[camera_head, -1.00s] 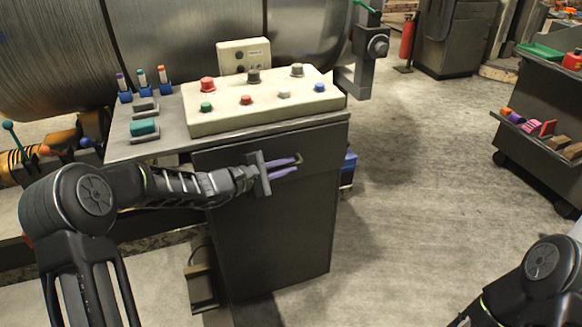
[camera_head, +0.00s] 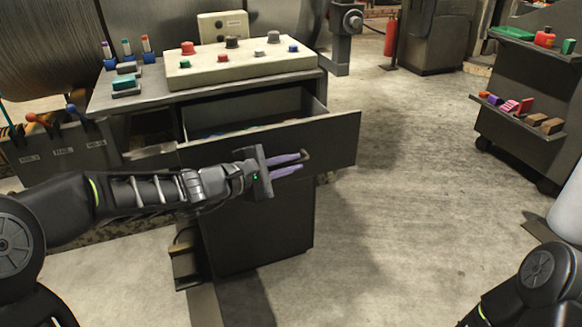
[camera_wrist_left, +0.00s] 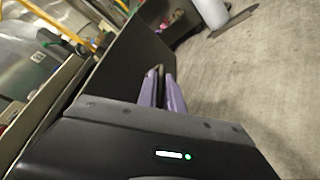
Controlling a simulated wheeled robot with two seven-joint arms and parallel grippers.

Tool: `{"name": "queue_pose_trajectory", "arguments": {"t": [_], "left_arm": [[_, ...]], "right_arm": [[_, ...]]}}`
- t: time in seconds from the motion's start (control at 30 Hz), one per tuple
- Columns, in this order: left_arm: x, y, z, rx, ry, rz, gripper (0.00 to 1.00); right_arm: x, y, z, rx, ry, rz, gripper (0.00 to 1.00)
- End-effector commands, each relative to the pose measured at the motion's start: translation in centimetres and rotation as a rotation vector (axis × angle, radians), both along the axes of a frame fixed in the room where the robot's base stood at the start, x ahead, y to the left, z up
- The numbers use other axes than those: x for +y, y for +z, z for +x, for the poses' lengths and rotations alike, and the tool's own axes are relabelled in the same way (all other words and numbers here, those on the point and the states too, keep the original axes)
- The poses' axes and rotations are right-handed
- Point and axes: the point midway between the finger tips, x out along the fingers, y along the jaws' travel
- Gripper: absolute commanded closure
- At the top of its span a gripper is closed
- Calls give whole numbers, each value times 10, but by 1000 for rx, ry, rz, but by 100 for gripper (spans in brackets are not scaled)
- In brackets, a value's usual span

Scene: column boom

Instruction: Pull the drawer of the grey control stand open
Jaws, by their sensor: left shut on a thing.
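The grey control stand (camera_head: 262,228) stands in the middle of the head view. Its drawer (camera_head: 335,134) is pulled out, and the open inside shows behind the front panel, with some small blue and reddish things partly visible in it. My left gripper (camera_head: 303,161) is at the drawer front, its purple fingers shut on the handle (camera_head: 306,154). In the left wrist view the fingers (camera_wrist_left: 163,88) close around the handle (camera_wrist_left: 155,78) beside the dark drawer front (camera_wrist_left: 128,58). My right arm shows at the lower right of the head view, but its gripper is out of frame.
A cream button panel (camera_head: 240,66) sits on the stand's top. A dark shelf cart (camera_head: 525,90) with small coloured things stands at the right. A red extinguisher (camera_head: 391,40) is at the back. The concrete floor (camera_head: 410,200) right of the stand is clear.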

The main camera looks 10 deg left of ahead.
Motion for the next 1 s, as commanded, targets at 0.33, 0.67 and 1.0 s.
{"name": "queue_pose_trajectory", "arguments": {"t": [0.33,0.67,1.0], "left_arm": [[-2,-1,-6,4,4,2,100],[-3,-1,-6,3,2,2,80],[-1,1,-9,1,1,1,80]], "right_arm": [[-2,-7,2,-4,-5,-3,100],[-2,-7,2,-3,-5,-2,100],[-1,-6,2,-3,-3,-2,100]]}}
